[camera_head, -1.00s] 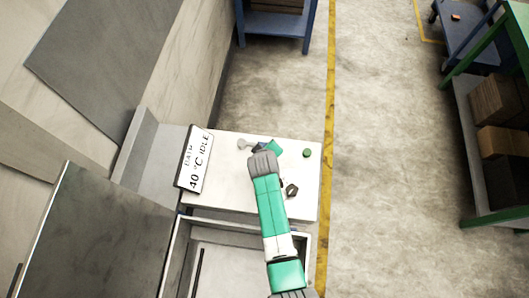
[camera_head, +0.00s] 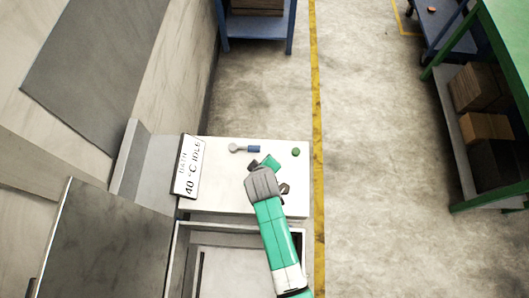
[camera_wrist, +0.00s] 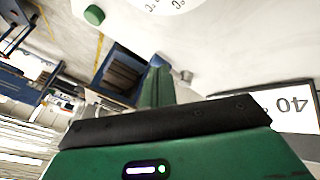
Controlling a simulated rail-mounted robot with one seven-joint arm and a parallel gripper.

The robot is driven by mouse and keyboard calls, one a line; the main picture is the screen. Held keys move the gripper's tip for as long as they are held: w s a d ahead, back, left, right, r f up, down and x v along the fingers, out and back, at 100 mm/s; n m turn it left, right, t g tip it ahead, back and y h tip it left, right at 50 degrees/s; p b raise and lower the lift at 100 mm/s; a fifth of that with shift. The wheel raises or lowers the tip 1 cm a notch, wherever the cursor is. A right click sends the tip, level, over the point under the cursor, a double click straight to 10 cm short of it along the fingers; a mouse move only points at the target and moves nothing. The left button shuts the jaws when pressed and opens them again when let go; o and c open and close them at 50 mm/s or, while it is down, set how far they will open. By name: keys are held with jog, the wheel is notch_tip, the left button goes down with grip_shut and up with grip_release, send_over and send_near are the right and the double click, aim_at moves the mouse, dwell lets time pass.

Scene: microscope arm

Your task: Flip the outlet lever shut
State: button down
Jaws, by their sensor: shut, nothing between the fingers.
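A small lever with a blue grip (camera_head: 253,149) and a round grey end (camera_head: 234,147) lies at the far side of the white panel (camera_head: 215,205). It points across the panel, grip toward the right. I take it for the outlet lever; no label on it is readable. My gripper (camera_head: 270,161) is shut and empty, just nearer than the blue grip and apart from it. In the wrist view my shut green fingers (camera_wrist: 157,88) show, with a small grey piece (camera_wrist: 187,76) beside them that may be the lever's end.
A green button (camera_head: 296,152) sits at the panel's far right; it also shows in the wrist view (camera_wrist: 94,15). A dark knob (camera_head: 284,188) is partly hidden by my arm. A sign reading 40 °C IDLE (camera_head: 187,166) stands left. A blue table (camera_head: 256,28) stands beyond clear floor.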

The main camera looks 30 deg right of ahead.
jog(key=shift+s+r, duration=0.45)
jog(key=shift+r, duration=0.2)
jog(key=shift+s+r, duration=0.4)
jog(key=shift+r, duration=0.25)
jog(key=w+a+r+m+t+p, duration=0.1)
jog(key=w+a+r+t, duration=0.25)
jog(key=r, duration=0.95)
jog(key=w+a+r+t, duration=0.2)
jog(key=w+r+t, duration=0.15)
jog(key=r, duration=0.95)
jog(key=w+a+r+m+t+p, duration=0.1)
jog(key=w+a+r+t, duration=0.3)
jog(key=r, duration=0.9)
jog(key=s+a+r+t+y, duration=0.1)
jog(key=s+a+r+t, duration=0.1)
jog(key=r, duration=0.8)
jog(key=s+a+r+t+y, duration=0.1)
jog(key=s+a+r+t, duration=0.2)
jog(key=s+r, duration=0.4)
jog(key=s+a+r+m+t+y+p, duration=0.1)
jog(key=s+r, duration=0.4)
jog(key=r, duration=1)
jog(key=a+t+y, duration=0.1)
jog(key=a+t, duration=0.1)
jog(key=shift+a, duration=0.35)
